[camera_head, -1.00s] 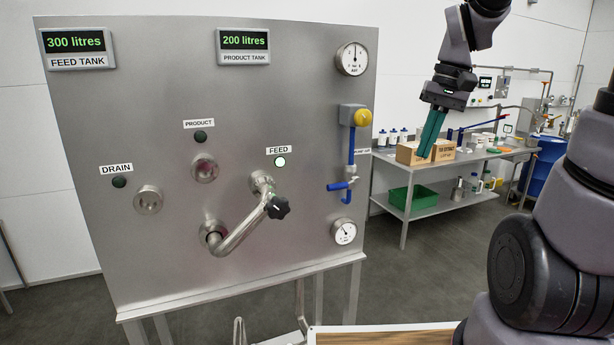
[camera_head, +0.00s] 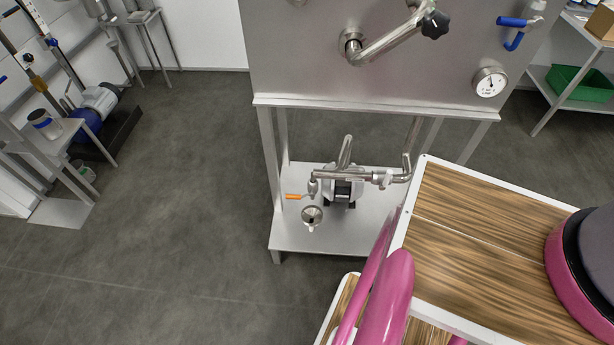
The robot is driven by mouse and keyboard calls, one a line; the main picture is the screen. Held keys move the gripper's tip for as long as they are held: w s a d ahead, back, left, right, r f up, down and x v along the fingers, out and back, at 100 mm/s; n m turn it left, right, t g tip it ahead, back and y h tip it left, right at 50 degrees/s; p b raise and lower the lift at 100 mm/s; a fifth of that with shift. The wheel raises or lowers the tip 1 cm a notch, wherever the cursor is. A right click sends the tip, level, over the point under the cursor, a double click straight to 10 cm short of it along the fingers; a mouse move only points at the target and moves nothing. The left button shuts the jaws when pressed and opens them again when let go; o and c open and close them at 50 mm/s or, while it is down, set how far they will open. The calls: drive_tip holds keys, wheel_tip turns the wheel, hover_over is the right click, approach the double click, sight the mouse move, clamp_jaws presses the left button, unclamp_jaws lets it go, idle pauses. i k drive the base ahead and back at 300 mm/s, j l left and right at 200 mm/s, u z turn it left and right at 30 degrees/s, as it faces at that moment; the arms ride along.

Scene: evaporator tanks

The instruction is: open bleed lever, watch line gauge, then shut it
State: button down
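A small lever with an orange handle (camera_head: 293,196) sticks out to the left from the pipework of the pump (camera_head: 343,190) on the low shelf. A small metal cup or funnel (camera_head: 312,215) sits just below it. No label shows on this lever. A round white dial gauge (camera_head: 490,82) is at the lower right of the steel panel; its figures are too small to read. A blue-handled valve (camera_head: 514,38) is on the panel above the gauge. My gripper is out of view.
The steel panel (camera_head: 300,55) stands on a frame with a low shelf (camera_head: 290,238). A bent pipe with a black knob (camera_head: 435,24) juts from the panel. A green bin (camera_head: 578,86) is on the right bench.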

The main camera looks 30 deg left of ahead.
sight(312, 194)
drive_tip(key=u, duration=0.4)
drive_tip(key=l+u, duration=0.1)
drive_tip(key=u, duration=0.25)
drive_tip(key=k+u, duration=0.1)
drive_tip(key=u, duration=0.65)
drive_tip(key=k+l+u, duration=0.2)
drive_tip(key=k, duration=0.25)
drive_tip(key=z, duration=1.15)
drive_tip(key=k+j+z, duration=0.1)
drive_tip(key=j, duration=0.35)
drive_tip(key=k+j+z, duration=0.1)
drive_tip(key=j, duration=0.3)
drive_tip(key=k+j, duration=0.1)
drive_tip(key=j, duration=0.35)
drive_tip(key=i+z, duration=0.1)
drive_tip(key=i, duration=0.4)
